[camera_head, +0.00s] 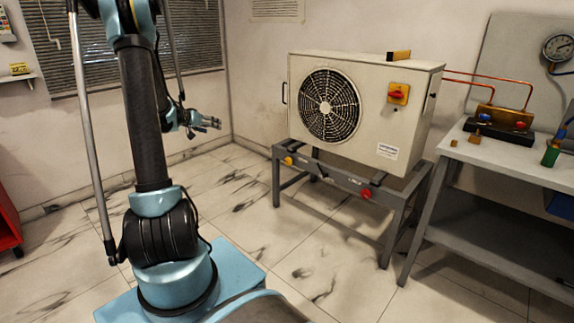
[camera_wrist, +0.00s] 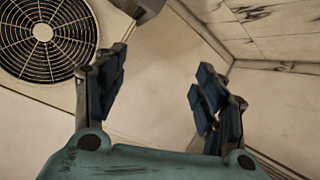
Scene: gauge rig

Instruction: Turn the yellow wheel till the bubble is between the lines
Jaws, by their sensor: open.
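The yellow wheel (camera_head: 288,160) is a small knob at the left end of the grey stand's front rail, below the white fan unit (camera_head: 373,122). A small yellow and black block (camera_head: 398,55), which looks like a spirit level, lies on top of the unit. Its bubble and lines are too small to make out. My gripper (camera_head: 214,122) is in the air left of the unit, apart from the wheel. In the wrist view my gripper (camera_wrist: 160,88) is open, with nothing between its fingers. I cannot make out the wheel in that view.
A red wheel (camera_head: 366,193) is on the right of the stand's rail (camera_head: 325,175). A red and yellow switch (camera_head: 398,93) is on the unit. A workbench (camera_head: 470,158) with copper pipework stands at the right. The tiled floor before the stand is clear.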

